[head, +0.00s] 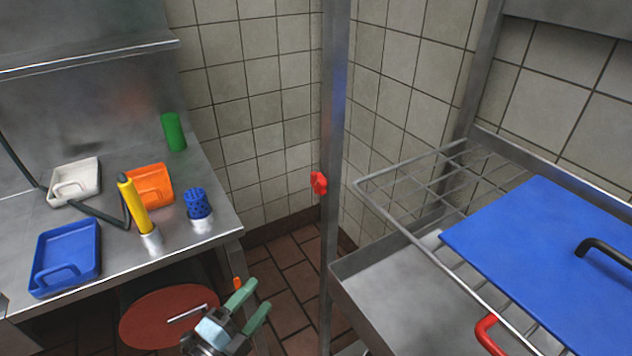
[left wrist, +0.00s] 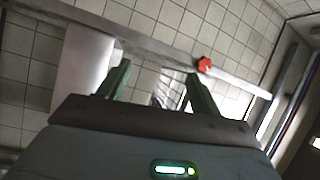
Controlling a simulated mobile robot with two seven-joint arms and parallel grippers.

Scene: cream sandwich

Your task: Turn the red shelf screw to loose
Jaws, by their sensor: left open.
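The red shelf screw (head: 318,183) is a small red knob on the upright metal post (head: 333,120) in the middle of the head view. In the left wrist view the red screw (left wrist: 205,65) shows beyond the right fingertip, apart from it. My left gripper (head: 249,306) has green fingers and is open and empty. In the head view it is low and left of the screw, with a clear gap between them. In the left wrist view its fingers (left wrist: 158,82) are spread with nothing between them. My right gripper is not in view.
A steel table (head: 200,240) at left holds trays, a yellow-handled hose and a green cylinder. A wire shelf (head: 400,222) with a blue board (head: 545,250) stands right of the post. A round red lid (head: 150,322) is below the table. Tiled floor is open before the post.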

